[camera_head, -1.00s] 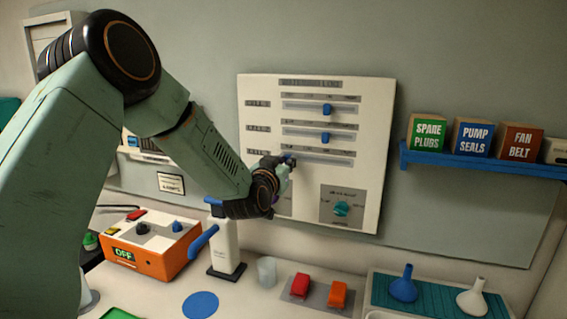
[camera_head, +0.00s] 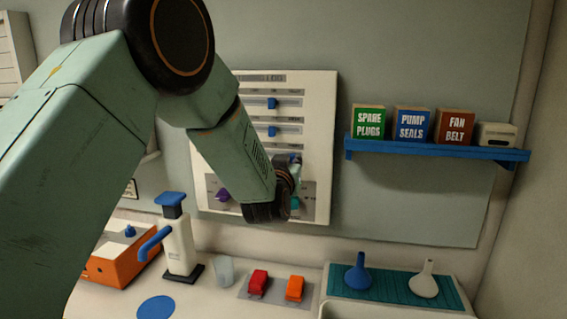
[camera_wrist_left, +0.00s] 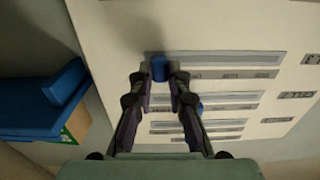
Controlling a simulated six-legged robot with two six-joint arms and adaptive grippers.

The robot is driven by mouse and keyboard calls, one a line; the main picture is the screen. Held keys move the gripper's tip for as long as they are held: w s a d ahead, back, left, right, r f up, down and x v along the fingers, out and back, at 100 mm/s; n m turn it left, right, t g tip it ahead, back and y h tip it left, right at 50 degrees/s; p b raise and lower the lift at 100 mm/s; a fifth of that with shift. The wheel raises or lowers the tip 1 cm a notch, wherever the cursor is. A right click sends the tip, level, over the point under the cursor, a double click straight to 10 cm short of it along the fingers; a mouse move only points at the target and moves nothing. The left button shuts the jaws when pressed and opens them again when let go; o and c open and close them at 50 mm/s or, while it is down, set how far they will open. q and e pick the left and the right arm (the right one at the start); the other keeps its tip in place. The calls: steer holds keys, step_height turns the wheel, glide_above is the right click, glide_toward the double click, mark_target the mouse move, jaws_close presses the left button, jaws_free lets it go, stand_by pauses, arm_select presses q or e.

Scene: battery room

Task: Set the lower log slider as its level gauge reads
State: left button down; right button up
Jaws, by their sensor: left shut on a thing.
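The white log panel (camera_head: 318,120) hangs on the wall with stacked slider tracks. The upper blue knob (camera_head: 272,103) and middle blue knob (camera_head: 271,131) sit near mid-track. My left gripper (camera_head: 295,160) is at the lower track, toward its right end, shut on the lower slider's knob. In the left wrist view the panel appears upside down, and the lower blue knob (camera_wrist_left: 159,68) lies between the fingertips near the left end of the lower track (camera_wrist_left: 215,58). My left arm hides part of the panel's left side. I cannot make out a level gauge. My right gripper is not in view.
A purple knob (camera_head: 222,195) and a partly hidden teal knob (camera_head: 295,203) are low on the panel. A blue shelf (camera_head: 440,149) with labelled boxes is to the right. On the counter stand a white pump (camera_head: 176,245), a cup (camera_head: 223,270), red and orange switches and funnels.

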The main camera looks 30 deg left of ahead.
arm_select(q)
steer(key=shift+s+f, duration=0.1)
steer(key=shift+f, duration=0.15)
steer(key=shift+d, duration=0.15)
steer(key=c, duration=1.6)
jaws_free()
steer(key=o, duration=0.3)
steer(key=shift+d+r, duration=0.1)
steer(key=shift+r, duration=0.15)
